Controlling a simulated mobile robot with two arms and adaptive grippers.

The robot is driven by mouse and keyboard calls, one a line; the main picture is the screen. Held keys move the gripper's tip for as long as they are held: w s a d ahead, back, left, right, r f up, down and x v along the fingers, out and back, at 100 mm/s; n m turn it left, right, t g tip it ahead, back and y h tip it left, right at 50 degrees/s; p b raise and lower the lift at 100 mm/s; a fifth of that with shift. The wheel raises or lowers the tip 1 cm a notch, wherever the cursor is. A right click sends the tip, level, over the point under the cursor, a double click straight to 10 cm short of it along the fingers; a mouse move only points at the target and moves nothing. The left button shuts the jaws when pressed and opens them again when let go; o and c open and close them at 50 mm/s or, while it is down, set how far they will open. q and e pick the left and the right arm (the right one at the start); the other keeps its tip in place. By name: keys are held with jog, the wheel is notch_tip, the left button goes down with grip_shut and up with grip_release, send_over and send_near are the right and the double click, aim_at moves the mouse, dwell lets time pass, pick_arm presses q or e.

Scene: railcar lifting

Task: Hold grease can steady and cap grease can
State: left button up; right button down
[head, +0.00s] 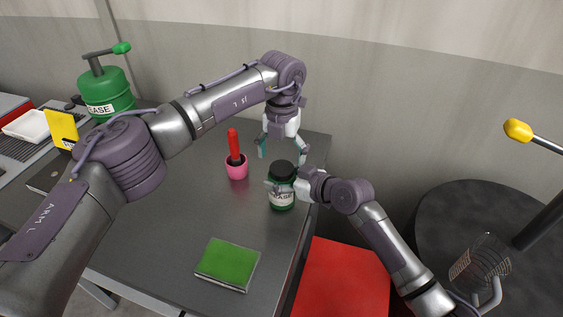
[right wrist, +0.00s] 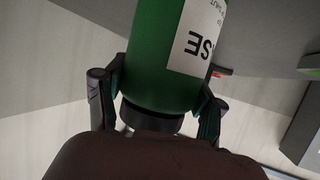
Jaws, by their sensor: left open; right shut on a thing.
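The grease can (head: 283,199) is a small dark-green jar with a white label, upright near the right edge of the grey table. A black cap (head: 281,170) sits on its top; it also shows against the can in the right wrist view (right wrist: 150,121). How tightly it sits cannot be told. My right gripper (head: 284,187) is shut on the can from the right, with its fingers on both sides in the right wrist view (right wrist: 160,92). My left gripper (head: 282,155) is open and empty, pointing down just above and behind the cap.
A pink cup (head: 237,170) with a red-handled tool (head: 234,146) stands left of the can. A green pad (head: 228,262) lies nearer. A large green grease container (head: 108,92) stands back left. A red surface (head: 340,280) and a dark round drum (head: 440,215) are right of the table.

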pick_arm(q)
notch_tip(320, 180, up, 9)
dwell(0.4)
pick_arm(e)
jog(key=shift+c, duration=0.2)
grip_release()
jog(key=v, duration=1.2)
